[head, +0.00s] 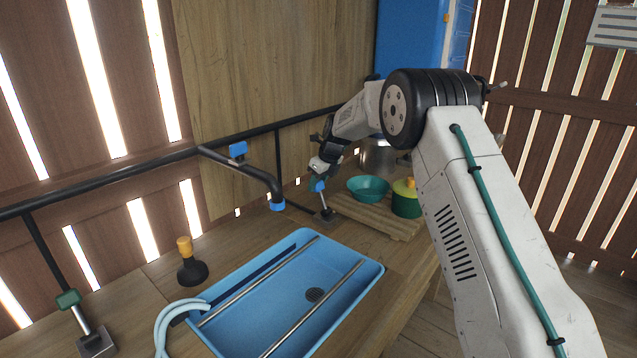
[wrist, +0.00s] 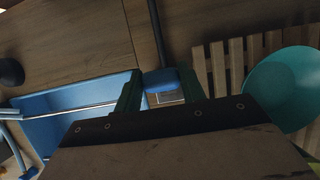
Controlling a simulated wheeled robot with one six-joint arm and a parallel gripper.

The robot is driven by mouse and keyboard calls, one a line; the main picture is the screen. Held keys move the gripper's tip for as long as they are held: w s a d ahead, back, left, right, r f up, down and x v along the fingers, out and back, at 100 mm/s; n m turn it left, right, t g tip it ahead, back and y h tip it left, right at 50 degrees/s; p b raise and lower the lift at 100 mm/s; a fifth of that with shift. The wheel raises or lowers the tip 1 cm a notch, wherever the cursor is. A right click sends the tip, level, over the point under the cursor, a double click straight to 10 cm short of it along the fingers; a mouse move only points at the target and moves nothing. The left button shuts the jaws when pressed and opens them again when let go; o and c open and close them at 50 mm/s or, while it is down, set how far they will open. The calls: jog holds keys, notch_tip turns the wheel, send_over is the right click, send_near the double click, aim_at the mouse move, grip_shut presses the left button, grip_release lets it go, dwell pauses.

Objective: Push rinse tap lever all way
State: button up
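A lever with a blue knob (head: 319,186) and a thin metal stem stands on a dark base plate at the back of the counter, close to upright. My gripper (head: 318,176) is down at its top. In the wrist view, my gripper's green fingers (wrist: 160,82) stand apart with the blue knob (wrist: 160,78) in the gap, close to both sides. Whether they press on it I cannot tell. A black tap spout with a blue tip (head: 277,205) reaches over the blue basin (head: 372,268). A second lever with a green knob (head: 68,299) stands at the front left.
A slatted wooden rack (head: 385,222) right of the lever holds a teal bowl (head: 368,187) and a green pot with a yellow lid (head: 406,199). A black rail (head: 120,172) runs along the wall. A plunger-like object (head: 190,265) stands left of the basin.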

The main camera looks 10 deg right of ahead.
jog(key=shift+w+a+f, duration=0.2)
jog(key=shift+w+f, duration=0.05)
jog(key=shift+w, duration=0.2)
jog(key=shift+w+a+f, duration=0.2)
jog(key=shift+w, duration=0.2)
jog(key=o, duration=1)
jog(key=shift+a, duration=0.15)
jog(key=v, duration=0.7)
jog(key=shift+r, duration=0.4)
